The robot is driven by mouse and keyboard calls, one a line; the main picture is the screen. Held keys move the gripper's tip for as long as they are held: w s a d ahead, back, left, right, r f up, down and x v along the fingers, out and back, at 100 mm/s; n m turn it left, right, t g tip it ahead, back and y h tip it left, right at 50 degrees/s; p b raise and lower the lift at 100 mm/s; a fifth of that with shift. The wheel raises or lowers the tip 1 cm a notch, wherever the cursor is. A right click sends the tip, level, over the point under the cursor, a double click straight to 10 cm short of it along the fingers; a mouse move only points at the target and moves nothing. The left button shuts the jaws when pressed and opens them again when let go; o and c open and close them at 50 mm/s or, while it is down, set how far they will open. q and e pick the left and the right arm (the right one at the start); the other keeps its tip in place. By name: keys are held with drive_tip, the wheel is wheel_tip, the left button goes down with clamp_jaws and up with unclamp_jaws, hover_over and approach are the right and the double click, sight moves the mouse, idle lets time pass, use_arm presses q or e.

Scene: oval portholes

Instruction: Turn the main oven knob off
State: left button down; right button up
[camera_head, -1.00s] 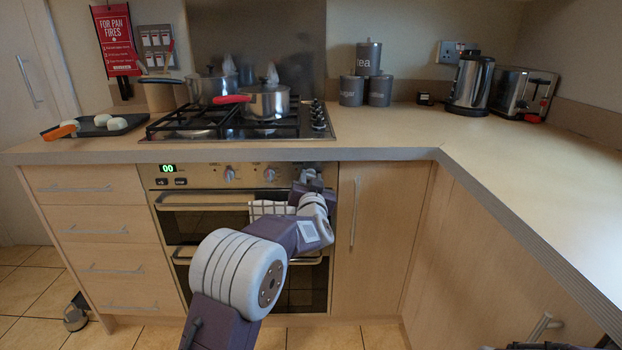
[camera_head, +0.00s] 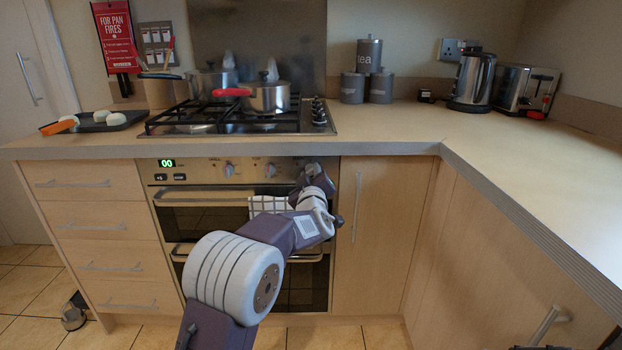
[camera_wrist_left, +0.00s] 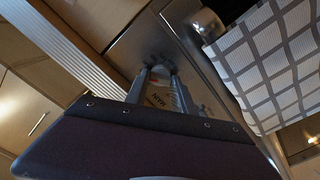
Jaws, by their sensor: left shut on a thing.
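The oven's control panel (camera_head: 203,171) runs below the counter, with two silver knobs showing, a left knob (camera_head: 229,170) and a middle knob (camera_head: 270,170). My left gripper (camera_head: 312,170) is at the panel's right end and hides what is behind it in the head view. In the left wrist view, my left gripper (camera_wrist_left: 158,72) has its two fingers close together against the panel, shut on a knob at the right end. That knob is mostly hidden by the fingers, so its setting cannot be read.
The counter edge (camera_head: 380,149) juts just above the gripper. A checked towel (camera_wrist_left: 272,58) hangs on the oven handle (camera_head: 200,200) beside the wrist. Pans (camera_head: 268,97) stand on the hob above. A cupboard door (camera_head: 375,230) is to the right.

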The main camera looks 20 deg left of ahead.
use_arm(q)
drive_tip(key=n+b, duration=0.1)
drive_tip(key=n, duration=0.2)
drive_tip(key=n+b, duration=0.1)
drive_tip(key=n, duration=0.1)
drive_tip(key=shift+f+n+b, duration=0.3)
drive_tip(key=n+b, duration=0.2)
drive_tip(key=n, duration=0.2)
drive_tip(key=shift+n, duration=0.4)
drive_tip(key=shift+r+n+b, duration=0.1)
drive_tip(key=shift+n+b, duration=0.2)
drive_tip(key=c, duration=1.1)
unclamp_jaws()
drive_tip(key=p+v, duration=0.1)
drive_tip(key=v, duration=0.8)
drive_tip(key=shift+s+r, duration=0.1)
